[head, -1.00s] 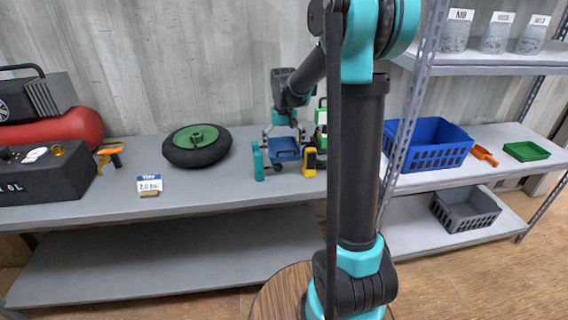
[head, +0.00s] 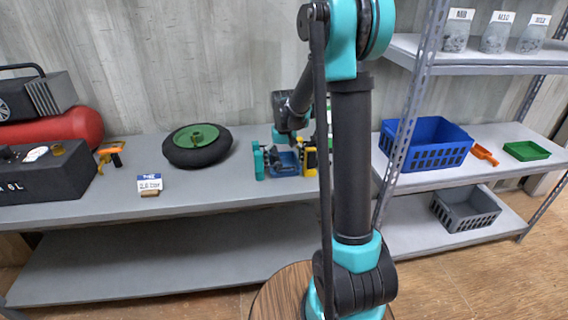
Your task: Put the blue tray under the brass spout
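A small blue tray (head: 287,164) is low at the bench, between an upright teal object (head: 258,161) and a yellow-and-black object (head: 310,159). My gripper (head: 284,146) is directly above and against the tray in the picture. Its fingers are small and blend with the things around them, so I cannot tell whether they grip it. A black tank (head: 45,175) marked in litres stands at the bench's left end. An orange-handled tap with a brass-coloured part (head: 109,157) is at its right side; this looks like the brass spout.
A black wheel with a green hub (head: 197,147) lies between tap and tray. A small label sign (head: 149,184) stands near the bench's front edge. A blue crate (head: 428,145) is on the right shelf. The front of the bench right of the sign is clear.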

